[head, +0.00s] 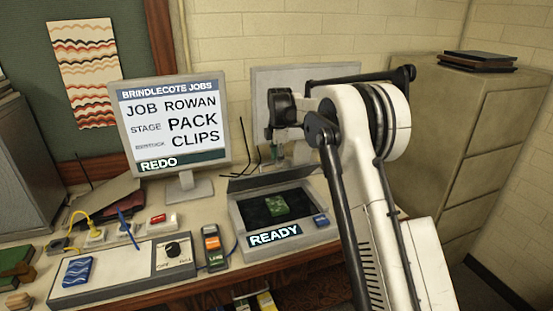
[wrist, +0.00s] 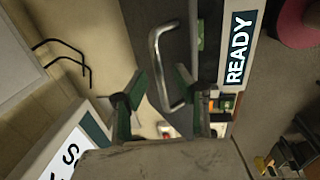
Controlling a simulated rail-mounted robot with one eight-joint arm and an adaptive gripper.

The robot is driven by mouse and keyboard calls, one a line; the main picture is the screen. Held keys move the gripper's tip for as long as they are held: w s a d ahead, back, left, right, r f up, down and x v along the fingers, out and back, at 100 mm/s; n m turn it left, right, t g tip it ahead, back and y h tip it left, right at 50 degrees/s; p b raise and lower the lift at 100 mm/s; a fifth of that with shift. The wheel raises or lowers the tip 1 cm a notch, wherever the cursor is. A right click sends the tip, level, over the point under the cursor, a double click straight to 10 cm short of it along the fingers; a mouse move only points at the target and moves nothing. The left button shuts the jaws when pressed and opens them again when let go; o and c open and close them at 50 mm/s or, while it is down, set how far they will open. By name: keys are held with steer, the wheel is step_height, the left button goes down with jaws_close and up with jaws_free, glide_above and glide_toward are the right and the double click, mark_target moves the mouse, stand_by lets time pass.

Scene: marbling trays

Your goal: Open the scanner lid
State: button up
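The grey scanner (head: 330,232) with the READY label stands on the desk in the head view. Its dark lid (head: 275,178) shows as a raised strip along the back edge, leaving the dark bed and a green block (head: 277,205) exposed. In the wrist view the lid (wrist: 178,50) is a dark panel with a bent metal handle (wrist: 156,65). My gripper (wrist: 162,90) is open, its green-padded fingers apart, with the handle's near end between them in the picture. I cannot tell whether they touch it.
A monitor (head: 175,125) stands left of the scanner, and a second screen (head: 280,80) is behind my arm. A control box (head: 115,272) and an orange-and-grey handset (head: 213,248) lie left of the scanner. A filing cabinet (head: 460,120) stands at the right.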

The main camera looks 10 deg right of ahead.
jaws_close()
